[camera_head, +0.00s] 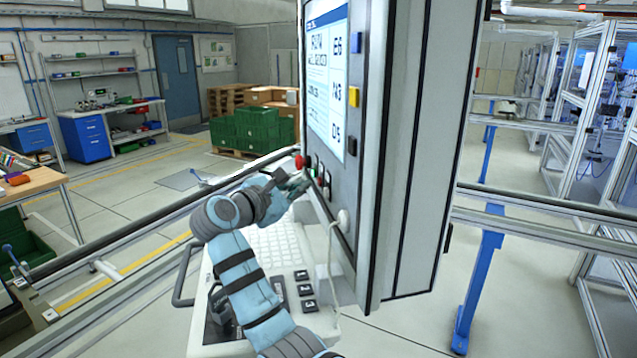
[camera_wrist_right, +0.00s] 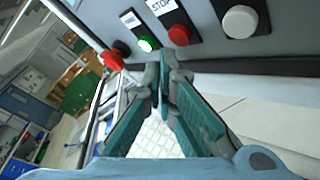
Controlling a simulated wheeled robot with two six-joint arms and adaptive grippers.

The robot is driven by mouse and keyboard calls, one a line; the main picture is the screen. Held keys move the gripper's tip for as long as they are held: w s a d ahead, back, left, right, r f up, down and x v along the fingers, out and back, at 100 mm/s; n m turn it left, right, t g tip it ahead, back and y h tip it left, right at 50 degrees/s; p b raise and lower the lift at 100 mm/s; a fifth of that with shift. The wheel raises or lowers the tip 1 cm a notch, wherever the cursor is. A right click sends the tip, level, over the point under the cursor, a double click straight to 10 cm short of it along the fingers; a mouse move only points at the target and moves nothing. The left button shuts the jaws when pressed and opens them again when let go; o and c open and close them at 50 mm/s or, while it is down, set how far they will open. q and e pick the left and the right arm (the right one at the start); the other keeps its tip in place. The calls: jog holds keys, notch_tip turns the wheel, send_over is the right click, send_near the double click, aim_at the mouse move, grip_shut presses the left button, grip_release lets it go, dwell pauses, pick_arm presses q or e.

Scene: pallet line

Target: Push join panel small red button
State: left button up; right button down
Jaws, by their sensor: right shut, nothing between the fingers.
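The join panel (camera_head: 372,130) is a tall grey cabinet with a screen, in the middle of the head view. In the right wrist view its small red button (camera_wrist_right: 179,35) sits under a STOP label, between a lit green button (camera_wrist_right: 147,44) and a white button (camera_wrist_right: 240,21). A larger red mushroom button (camera_head: 300,162) stands out at the panel's left edge; it also shows in the wrist view (camera_wrist_right: 112,61). My right gripper (camera_head: 301,183) is shut and empty, its fingertips (camera_wrist_right: 168,72) just below the small red button. I cannot tell whether they touch the panel. My left gripper is out of view.
A keyboard shelf (camera_head: 272,247) with a side handle (camera_head: 186,275) juts out below the panel, under my right arm. A metal rail (camera_head: 130,229) runs behind it. A blue post (camera_head: 481,270) is at the right.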

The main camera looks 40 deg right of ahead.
jog(key=shift+s+d, duration=0.1)
dwell(0.6)
jog(key=shift+s+d, duration=0.2)
jog(key=shift+d, duration=0.1)
jog(key=shift+s+d, duration=0.2)
jog(key=shift+d, duration=0.15)
dwell(0.9)
jog(key=shift+w+a, duration=0.4)
jog(key=shift+a, duration=0.3)
jog(key=w+a, duration=0.1)
jog(key=a, duration=0.2)
jog(key=w+a, duration=0.1)
jog(key=shift+w+a, duration=0.2)
jog(key=shift+w, duration=0.15)
jog(key=shift+d, duration=0.1)
